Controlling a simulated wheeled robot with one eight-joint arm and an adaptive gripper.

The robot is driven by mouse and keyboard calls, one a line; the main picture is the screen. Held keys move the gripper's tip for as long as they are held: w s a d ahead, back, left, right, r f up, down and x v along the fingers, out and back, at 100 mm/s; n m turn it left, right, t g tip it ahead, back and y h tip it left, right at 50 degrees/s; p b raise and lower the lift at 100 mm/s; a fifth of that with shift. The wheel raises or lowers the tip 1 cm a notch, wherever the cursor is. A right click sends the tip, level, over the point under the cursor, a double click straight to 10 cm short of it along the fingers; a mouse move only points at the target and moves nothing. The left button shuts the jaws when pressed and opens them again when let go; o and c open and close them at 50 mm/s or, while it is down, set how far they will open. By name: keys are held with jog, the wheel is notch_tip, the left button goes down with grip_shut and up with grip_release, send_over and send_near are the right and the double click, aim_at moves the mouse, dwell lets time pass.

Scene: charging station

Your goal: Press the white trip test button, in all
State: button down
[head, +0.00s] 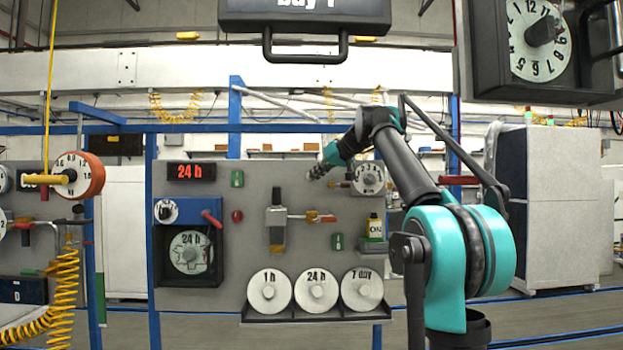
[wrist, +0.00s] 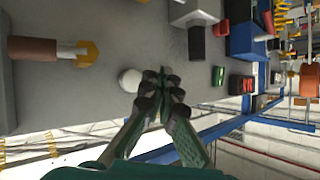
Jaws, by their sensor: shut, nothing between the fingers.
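The white round button (wrist: 130,80) sits on the grey panel in the wrist view. My gripper (wrist: 160,82) is shut and empty, with its fingertips just right of the button in that view. I cannot tell how far the tips stand off the panel. In the head view my gripper (head: 317,171) is in front of the upper part of the grey panel (head: 340,258), left of a small white dial (head: 370,179). I cannot clearly make out the button in the head view; my gripper covers that area.
Near my gripper are a grey block with a lever (head: 275,212), a green switch (head: 237,178) and a red button (head: 237,216). A brown handle with a yellow end (wrist: 45,50) juts out left of the white button in the wrist view. Three white discs (head: 317,291) stand below.

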jog(key=shift+w, duration=1.65)
jog(key=shift+w, duration=0.1)
jog(key=shift+w, duration=0.3)
jog(key=shift+w, duration=0.45)
dwell(0.8)
jog(key=shift+s, duration=0.85)
jog(key=s, duration=0.5)
dwell(0.5)
